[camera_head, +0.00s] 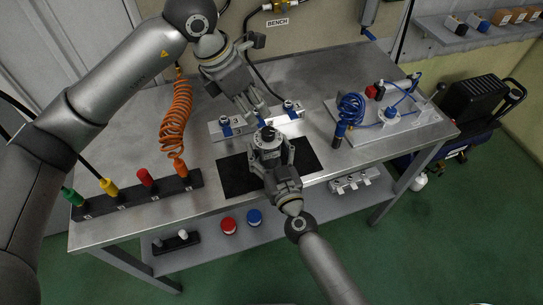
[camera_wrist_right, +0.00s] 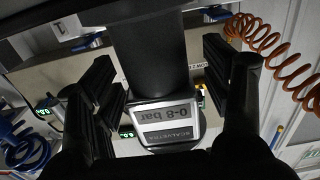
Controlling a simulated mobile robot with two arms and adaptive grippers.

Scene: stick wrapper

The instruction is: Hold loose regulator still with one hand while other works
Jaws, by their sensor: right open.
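The regulator is a dark cylinder (camera_wrist_right: 152,55) with a silver label reading "0-8 bar" in the right wrist view. My right gripper (camera_wrist_right: 170,95) is open, with a finger on each side of it. Contact with the fingers cannot be made out. In the head view my right gripper (camera_head: 270,148) is above the black mat (camera_head: 235,178), and the regulator's dark top (camera_head: 268,133) shows between its fingers. My left gripper (camera_head: 258,112) points down just behind it, close to a small blue part. Whether its fingers are closed is too small to tell.
A grey block (camera_head: 216,132) with blue-handled fittings stands behind the mat. An orange coiled hose (camera_head: 176,115) hangs at the left, above a rack of coloured plugs (camera_head: 135,200). A blue coil (camera_head: 350,108) and a fitting plate (camera_head: 400,122) are at the right.

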